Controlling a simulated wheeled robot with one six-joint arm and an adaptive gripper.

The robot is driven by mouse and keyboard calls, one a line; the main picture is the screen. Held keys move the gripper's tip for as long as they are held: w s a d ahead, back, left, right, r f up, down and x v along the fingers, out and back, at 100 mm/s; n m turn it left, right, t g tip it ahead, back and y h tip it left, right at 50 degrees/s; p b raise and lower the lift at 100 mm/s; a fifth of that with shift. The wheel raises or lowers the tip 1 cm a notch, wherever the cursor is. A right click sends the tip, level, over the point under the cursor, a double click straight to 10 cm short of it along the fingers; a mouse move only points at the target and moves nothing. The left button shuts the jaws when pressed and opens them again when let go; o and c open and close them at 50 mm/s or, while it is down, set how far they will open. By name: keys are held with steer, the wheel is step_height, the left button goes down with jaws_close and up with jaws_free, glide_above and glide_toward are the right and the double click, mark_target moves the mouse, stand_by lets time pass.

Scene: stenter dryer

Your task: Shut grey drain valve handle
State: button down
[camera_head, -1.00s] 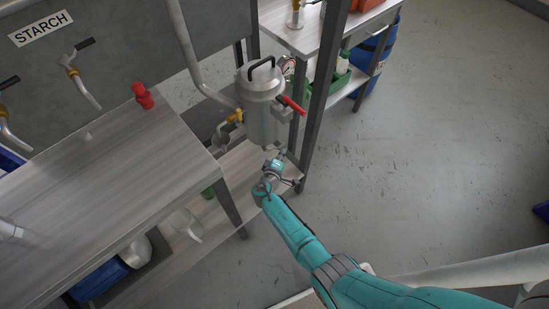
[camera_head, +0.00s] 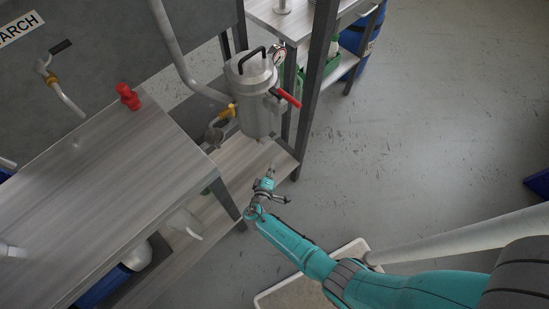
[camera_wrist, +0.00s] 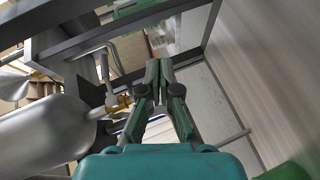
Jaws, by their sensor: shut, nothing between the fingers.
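A steel canister (camera_head: 255,105) with a black top handle hangs beside a dark post in the head view. It fills the left of the wrist view (camera_wrist: 45,132). A brass fitting (camera_wrist: 119,104) sits at its lower end in the wrist view, just left of my fingers. A grey handle on this drain fitting cannot be made out clearly. My gripper (camera_head: 272,170) is below the canister, apart from it, with nothing held. In the wrist view its fingers (camera_wrist: 158,68) are together. A red lever (camera_head: 288,97) sticks out from the canister's right side.
A brass side valve (camera_head: 229,112) is on the canister's left. A metal table (camera_head: 110,170) with a red object (camera_head: 128,97) stands at left. A low shelf (camera_head: 262,158) lies under the canister, and a dark post (camera_head: 317,85) rises beside it. Open floor lies right.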

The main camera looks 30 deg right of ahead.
steer(key=s+d+f+m+g+y, duration=0.5)
steer(key=s+d+f+m+g, duration=0.35)
steer(key=m, duration=0.85)
steer(key=w+d+r+m+t+y, duration=0.1)
steer(key=w+r+m+t+y, duration=0.3)
steer(key=r+m, duration=0.6)
steer(key=w+d+r+m+t+y, duration=0.15)
steer(key=r+m+t+y, duration=0.35)
steer(key=m, duration=0.8)
steer(key=w+a, duration=0.3)
steer(key=w, duration=0.6)
steer(key=shift+w+a+f, duration=0.25)
steer(key=shift+a+f, duration=0.1)
steer(key=shift+f, duration=0.1)
